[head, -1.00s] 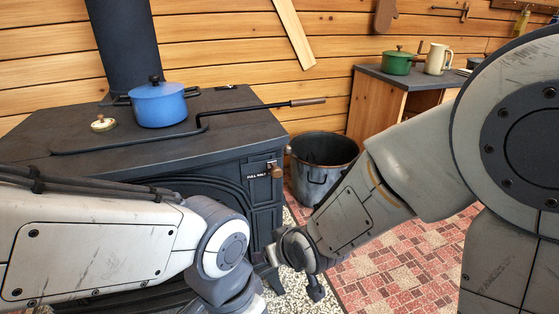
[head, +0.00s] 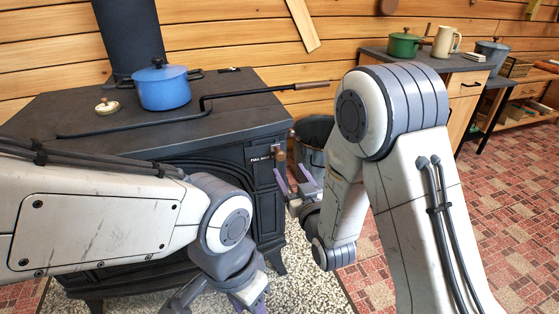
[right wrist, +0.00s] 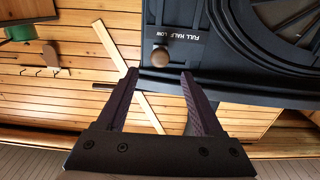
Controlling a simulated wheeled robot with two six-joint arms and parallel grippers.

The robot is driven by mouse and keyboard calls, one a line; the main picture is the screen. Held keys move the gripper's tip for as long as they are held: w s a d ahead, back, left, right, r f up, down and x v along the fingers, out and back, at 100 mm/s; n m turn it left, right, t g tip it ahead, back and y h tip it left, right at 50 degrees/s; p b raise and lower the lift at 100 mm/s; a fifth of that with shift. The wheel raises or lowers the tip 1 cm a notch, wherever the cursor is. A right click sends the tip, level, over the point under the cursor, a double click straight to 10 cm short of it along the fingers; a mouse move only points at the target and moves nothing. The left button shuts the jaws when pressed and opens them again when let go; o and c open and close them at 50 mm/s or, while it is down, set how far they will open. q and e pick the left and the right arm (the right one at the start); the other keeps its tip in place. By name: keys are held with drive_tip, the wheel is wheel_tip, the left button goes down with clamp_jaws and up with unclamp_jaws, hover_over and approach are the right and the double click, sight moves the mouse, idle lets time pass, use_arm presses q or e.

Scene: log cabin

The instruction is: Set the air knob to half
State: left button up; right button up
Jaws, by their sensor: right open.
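The air knob (head: 280,154) is a small brown knob on the front of the dark stove (head: 150,135), beside a white FULL/HALF/LOW label. In the right wrist view the knob (right wrist: 160,57) shows just beyond the fingertips, roughly centred between them. I cannot tell which mark it is set to. My right gripper (head: 294,176) is open and empty, its fingers pointing at the knob, apart from it. It also shows open in the right wrist view (right wrist: 159,74). My left gripper (head: 250,298) is low at the bottom edge, partly cut off.
A blue pot (head: 163,88), a brass-coloured lid-like piece (head: 107,107) and a bent rod with a wooden handle (head: 220,97) are on the stovetop. A dark bucket (head: 313,133) stands right of the stove, partly hidden by my right arm. Tiled floor (head: 490,215) is free at right.

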sight(281, 158)
use_arm(q)
wheel_tip(281, 158, down, 4)
drive_tip(key=b, duration=0.2)
drive_tip(key=shift+b, duration=0.3)
use_arm(e)
drive_tip(key=x, duration=0.9)
clamp_jaws()
idle(0.7)
